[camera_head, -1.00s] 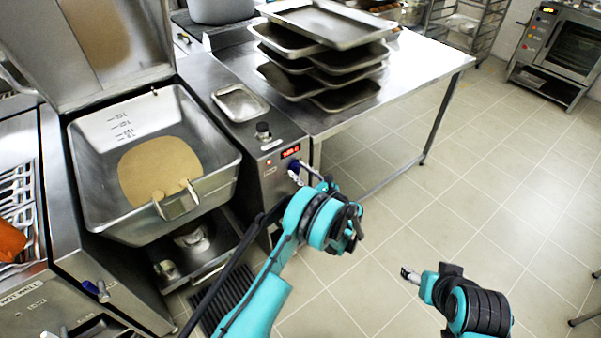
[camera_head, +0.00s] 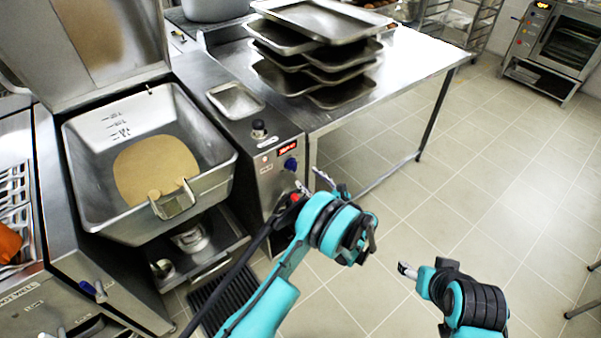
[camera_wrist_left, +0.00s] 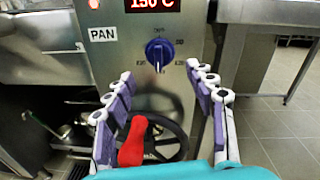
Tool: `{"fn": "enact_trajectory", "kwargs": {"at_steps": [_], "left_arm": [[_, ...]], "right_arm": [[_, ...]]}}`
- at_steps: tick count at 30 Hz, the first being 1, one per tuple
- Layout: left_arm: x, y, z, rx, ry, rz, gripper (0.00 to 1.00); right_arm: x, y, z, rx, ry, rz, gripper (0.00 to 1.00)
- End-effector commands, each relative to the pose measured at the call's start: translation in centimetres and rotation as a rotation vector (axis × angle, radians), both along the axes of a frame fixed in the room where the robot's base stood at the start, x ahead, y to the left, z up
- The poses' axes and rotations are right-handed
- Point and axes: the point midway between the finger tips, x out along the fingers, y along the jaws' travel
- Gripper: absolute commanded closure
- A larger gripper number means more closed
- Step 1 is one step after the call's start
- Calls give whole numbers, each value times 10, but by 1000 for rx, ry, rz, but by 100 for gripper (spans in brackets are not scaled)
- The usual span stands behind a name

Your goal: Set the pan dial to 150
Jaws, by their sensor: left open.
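The pan dial (camera_wrist_left: 159,52) is a round blue-purple knob on the steel panel, beside a "PAN" label (camera_wrist_left: 102,34). Its pale pointer mark is at the lower side of the knob. The red display (camera_wrist_left: 153,4) above it reads 150 °C, its top cut off. In the head view, the dial (camera_head: 291,163) sits below the display (camera_head: 287,147). My left gripper (camera_head: 310,184) is open and empty in front of the panel, below and apart from the dial; its fingers (camera_wrist_left: 160,82) show in the wrist view. My right gripper (camera_head: 405,270) is over the floor, its finger gap unclear.
A black handwheel with a red handle (camera_wrist_left: 132,142) is below the dial, between my left fingers in the wrist view. The tilting pan (camera_head: 90,175) stands left. A steel table (camera_head: 420,62) with stacked trays (camera_head: 325,20) is behind.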

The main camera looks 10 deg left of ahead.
Motion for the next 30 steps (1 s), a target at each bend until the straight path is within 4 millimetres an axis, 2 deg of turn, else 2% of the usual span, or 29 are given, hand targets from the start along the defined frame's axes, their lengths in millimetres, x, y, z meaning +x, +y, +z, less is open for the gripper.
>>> {"fn": "enact_trajectory", "kwargs": {"at_steps": [1, 4, 10, 26, 30], "left_arm": [[-6, -10, 0, 0, 0, -4, 45], [-16, -25, 0, 0, 0, -3, 45], [-27, -41, 0, 0, 0, -1, 45], [-28, -42, 0, 0, 0, 0, 45], [-25, -37, 9, -38, -6, 1, 45]], "right_arm": [[0, 0, 0, 0, 0, 0, 36], [0, 0, 0, 0, 0, 0, 36], [0, 0, 0, 0, 0, 0, 36], [0, 0, 0, 0, 0, 0, 36], [0, 0, 0, 0, 0, 0, 36]]}}
